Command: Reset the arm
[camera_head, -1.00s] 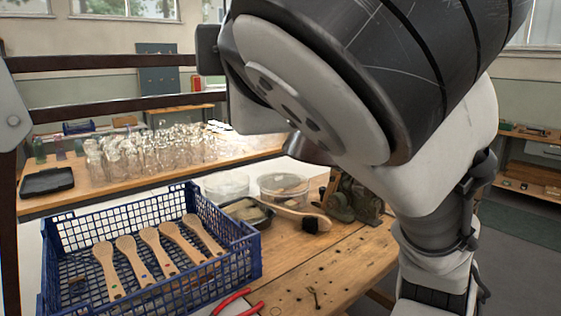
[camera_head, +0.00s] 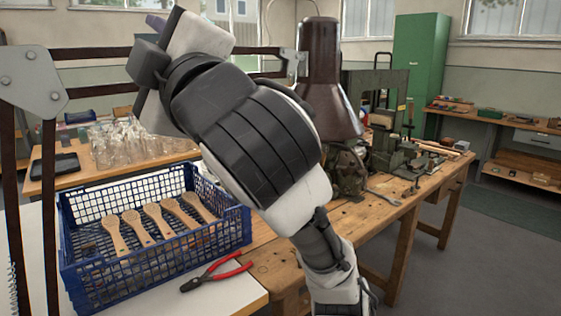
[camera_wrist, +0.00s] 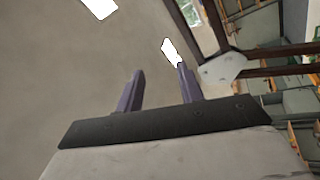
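My gripper (camera_wrist: 159,88) shows in the wrist view with its two purple-grey fingers apart. Nothing is between them, and behind them are the ceiling and part of the lamp frame. In the head view my arm is raised across the middle, in front of the workbench.
A blue crate (camera_head: 72,246) with several wooden brush handles (camera_head: 157,219) stands left of my arm. Red-handled pliers (camera_head: 215,275) lie in front of it. A brown lamp shade (camera_head: 322,85) hangs above the wooden bench (camera_head: 425,190). Glassware (camera_head: 125,142) stands behind the crate.

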